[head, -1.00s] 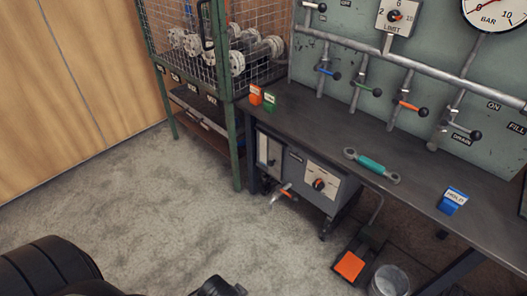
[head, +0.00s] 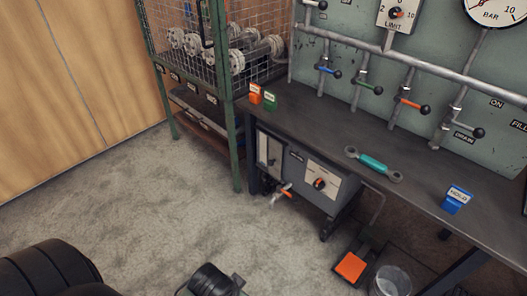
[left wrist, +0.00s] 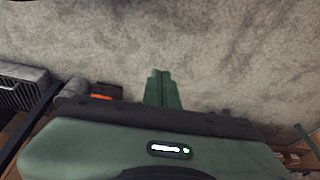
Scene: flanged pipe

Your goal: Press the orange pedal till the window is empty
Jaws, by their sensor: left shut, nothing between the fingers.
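The orange pedal (head: 350,267) sits on a dark base on the floor, under the front of the bench. A grey wheeled unit (head: 300,170) stands behind it to the left. A pale panel (head: 270,149) on the unit's left part has a narrow upright slot, perhaps the window; its content is too small to read. My left arm's dark wrist shows at the bottom of the head view, left of the pedal. In the left wrist view my left gripper (left wrist: 163,88) has its green fingers together over carpet, holding nothing. My right gripper is out of view.
A bucket (head: 391,281) stands just right of the pedal. The bench (head: 330,130) overhangs the unit and carries a teal tool (head: 373,165) and a blue HOLD block (head: 455,200). A small orange-handled tap (head: 285,190) juts from the unit.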

